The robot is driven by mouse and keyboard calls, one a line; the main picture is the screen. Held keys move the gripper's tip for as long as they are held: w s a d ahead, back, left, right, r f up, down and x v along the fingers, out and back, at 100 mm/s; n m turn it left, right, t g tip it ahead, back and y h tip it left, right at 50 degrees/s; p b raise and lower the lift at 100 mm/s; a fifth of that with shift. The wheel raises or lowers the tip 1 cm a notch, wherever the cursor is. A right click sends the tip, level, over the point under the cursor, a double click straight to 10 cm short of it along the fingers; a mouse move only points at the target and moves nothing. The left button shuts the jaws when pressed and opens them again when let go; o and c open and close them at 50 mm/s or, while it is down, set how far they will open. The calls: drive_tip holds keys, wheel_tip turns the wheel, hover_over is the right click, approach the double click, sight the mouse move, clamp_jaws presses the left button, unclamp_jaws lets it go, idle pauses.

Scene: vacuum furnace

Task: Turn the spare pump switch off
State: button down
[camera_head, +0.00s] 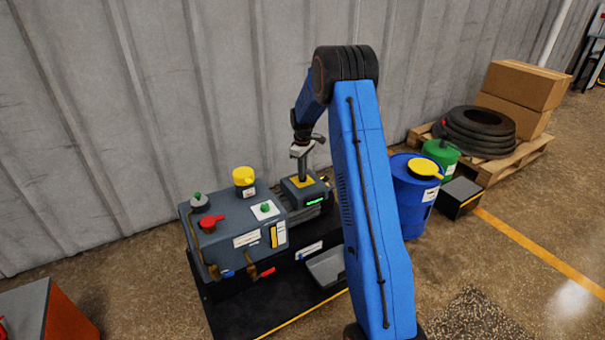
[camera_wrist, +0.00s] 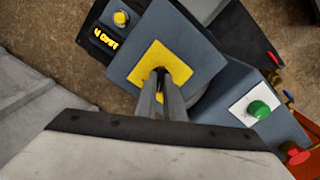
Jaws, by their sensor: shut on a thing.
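A grey box (camera_head: 322,188) with a yellow plate (camera_head: 294,182) on its top stands at the right end of the machine. My gripper (camera_head: 302,172) points straight down onto this plate. In the wrist view, its two fingers (camera_wrist: 161,88) come close together over the middle of the yellow plate (camera_wrist: 190,60). They are shut on the small dark switch (camera_wrist: 158,72) there, which I take to be the spare pump switch. The fingers hide most of it, so I cannot tell which way it is turned.
A blue drum (camera_head: 409,205) stands at right; a corrugated wall is behind.

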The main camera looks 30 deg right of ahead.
drive_tip(key=c, duration=1.9)
unclamp_jaws()
drive_tip(key=shift+o, duration=0.2)
wheel_tip(320, 180, up, 17)
drive_tip(key=shift+r, duration=0.2)
